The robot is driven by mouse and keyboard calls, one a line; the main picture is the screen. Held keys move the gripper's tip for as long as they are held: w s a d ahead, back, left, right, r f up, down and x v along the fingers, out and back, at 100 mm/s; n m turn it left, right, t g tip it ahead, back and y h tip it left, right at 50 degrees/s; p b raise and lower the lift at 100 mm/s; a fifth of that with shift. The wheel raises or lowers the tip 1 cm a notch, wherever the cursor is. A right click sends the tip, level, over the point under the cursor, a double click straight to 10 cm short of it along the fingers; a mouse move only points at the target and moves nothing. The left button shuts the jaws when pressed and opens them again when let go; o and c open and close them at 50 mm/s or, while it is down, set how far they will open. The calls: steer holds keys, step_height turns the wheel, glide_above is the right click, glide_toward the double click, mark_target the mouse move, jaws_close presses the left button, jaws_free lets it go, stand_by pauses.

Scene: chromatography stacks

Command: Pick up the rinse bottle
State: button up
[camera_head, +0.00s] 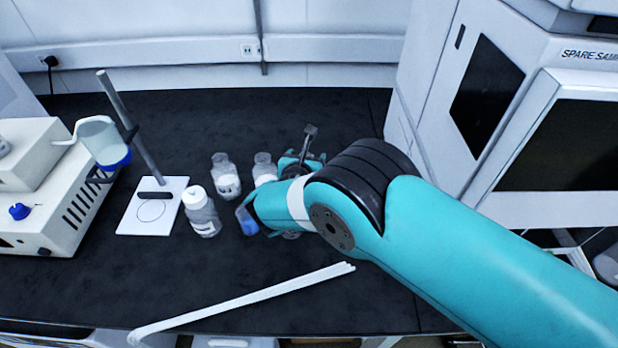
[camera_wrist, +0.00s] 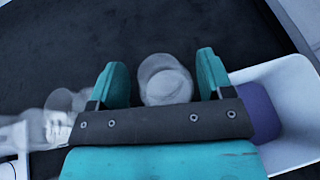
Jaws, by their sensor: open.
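A clear bottle with a pale round top (camera_wrist: 166,82) shows between the two teal fingers of my gripper (camera_wrist: 161,65) in the wrist view. The fingers stand apart on either side of it, with a gap on both sides. In the head view my gripper (camera_head: 301,160) is partly hidden by my own arm. Clear bottles with white labels stand on the dark bench there: one at the left (camera_head: 226,177), one beside my gripper (camera_head: 264,168), and a white-capped one (camera_head: 201,211) nearer. I cannot tell which is the rinse bottle.
A blue-bottomed item (camera_head: 247,220) stands close to my arm. A stand with a white base (camera_head: 152,222) and tilted rod is at the left. White rods (camera_head: 250,298) lie in front. A white bin (camera_wrist: 287,75) is at right in the wrist view.

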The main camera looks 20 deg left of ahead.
jaws_close()
steer(key=shift+r, duration=0.1)
